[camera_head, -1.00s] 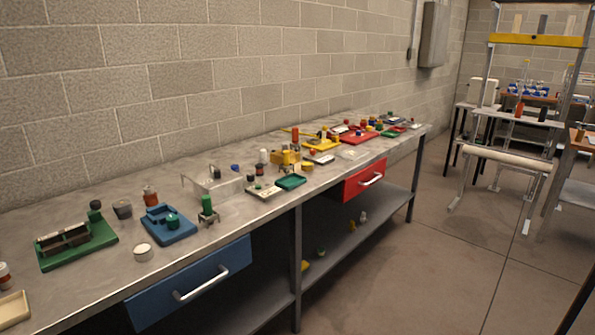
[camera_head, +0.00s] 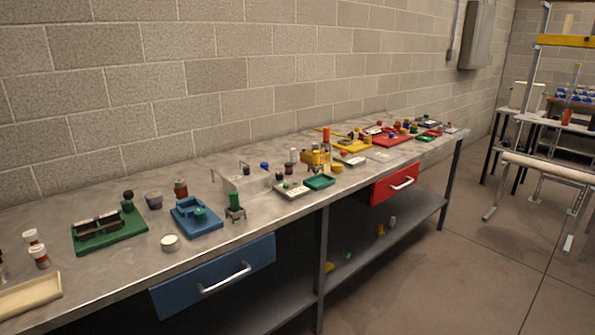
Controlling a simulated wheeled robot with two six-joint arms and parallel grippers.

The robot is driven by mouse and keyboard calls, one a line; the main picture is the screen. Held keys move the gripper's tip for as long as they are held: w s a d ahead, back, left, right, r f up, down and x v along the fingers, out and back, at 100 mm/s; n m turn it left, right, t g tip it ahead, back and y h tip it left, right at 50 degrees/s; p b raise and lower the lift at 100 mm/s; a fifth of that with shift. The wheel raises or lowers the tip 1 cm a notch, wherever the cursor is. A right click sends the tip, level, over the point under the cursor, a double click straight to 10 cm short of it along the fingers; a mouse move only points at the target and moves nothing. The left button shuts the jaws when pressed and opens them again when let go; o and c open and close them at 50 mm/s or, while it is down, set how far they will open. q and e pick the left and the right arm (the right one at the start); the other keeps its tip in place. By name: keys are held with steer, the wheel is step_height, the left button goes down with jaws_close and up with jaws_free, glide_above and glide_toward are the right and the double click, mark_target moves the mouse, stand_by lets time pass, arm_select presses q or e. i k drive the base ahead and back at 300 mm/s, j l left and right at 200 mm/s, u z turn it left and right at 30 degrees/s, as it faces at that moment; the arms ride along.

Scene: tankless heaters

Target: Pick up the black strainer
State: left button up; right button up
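I cannot pick out a black strainer for certain among the many small items on the long grey workbench (camera_head: 120,262). A dark grey cup-like piece (camera_head: 154,200) stands between the green tray (camera_head: 112,238) and the blue tray (camera_head: 196,217). Small dark pieces also sit farther along the bench, too small to tell apart. Neither of my grippers is in view.
A blue drawer (camera_head: 213,277) and a red drawer (camera_head: 395,184) are under the benchtop, above a lower shelf (camera_head: 374,246). A cream tray (camera_head: 30,296) lies at the near left. The floor (camera_head: 430,290) at right is clear. Other tables stand at the far right.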

mark_target(288, 165)
steer(key=i+l+u, duration=0.15)
steer(key=u, duration=0.25)
steer(key=i+l+u, duration=0.1)
steer(key=u, duration=0.3)
steer(key=i+l+u, duration=0.1)
steer(key=l+u, duration=0.15)
steer(key=u, duration=0.15)
steer(key=i+l+u, duration=0.2)
steer(key=l+u, duration=0.2)
steer(key=l, duration=1)
steer(key=l+u, duration=0.4)
steer(key=l, duration=1.05)
